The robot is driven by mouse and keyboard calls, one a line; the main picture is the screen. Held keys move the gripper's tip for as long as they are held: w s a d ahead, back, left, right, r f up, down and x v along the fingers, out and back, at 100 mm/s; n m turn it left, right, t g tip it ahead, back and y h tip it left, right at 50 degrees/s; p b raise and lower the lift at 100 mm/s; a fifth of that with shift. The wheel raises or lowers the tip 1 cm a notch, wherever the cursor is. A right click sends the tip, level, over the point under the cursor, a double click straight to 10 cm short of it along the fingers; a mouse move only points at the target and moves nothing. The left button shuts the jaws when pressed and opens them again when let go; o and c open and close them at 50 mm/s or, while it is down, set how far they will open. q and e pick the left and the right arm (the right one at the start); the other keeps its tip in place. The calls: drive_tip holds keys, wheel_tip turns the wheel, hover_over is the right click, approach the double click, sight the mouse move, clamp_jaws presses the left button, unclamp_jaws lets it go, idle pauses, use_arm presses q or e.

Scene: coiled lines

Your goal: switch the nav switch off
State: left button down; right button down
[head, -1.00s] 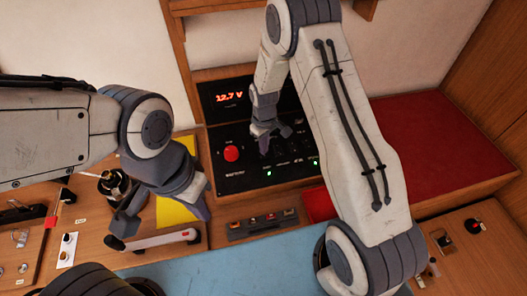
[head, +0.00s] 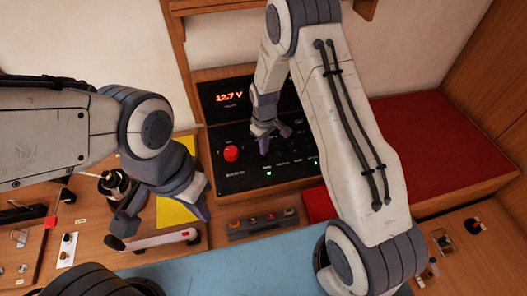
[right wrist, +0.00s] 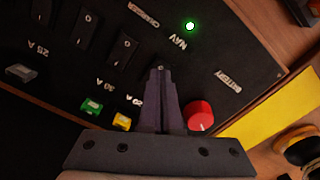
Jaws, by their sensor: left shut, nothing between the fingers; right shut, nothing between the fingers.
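The black switch panel (head: 222,186) stands at the back of the desk. In the right wrist view the NAV label (right wrist: 178,42) lies beside a lit green lamp (right wrist: 190,26). The nav switch itself is hidden behind my right fingertips, and I cannot tell its position. My right gripper (head: 263,150) is shut and empty, its tips at the panel face by that label; it also shows in the right wrist view (right wrist: 162,75). Contact cannot be told. My left gripper (head: 203,208) is shut and empty, over the desk's left part.
Neighbouring black rockers (right wrist: 122,50) sit close to my right fingertips. A red knob (head: 231,153) is on the panel's left, under a display (head: 229,97) reading 12.7 V. A red cushion (head: 425,150) is at right.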

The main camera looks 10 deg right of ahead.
drive_tip(key=shift+f+b, duration=0.7)
drive_tip(key=shift+f, duration=0.25)
idle(0.3)
drive_tip(key=shift+r, duration=0.2)
drive_tip(key=shift+r+p, duration=2.6)
drive_tip(key=shift+r, duration=0.85)
drive_tip(key=shift+f, duration=0.1)
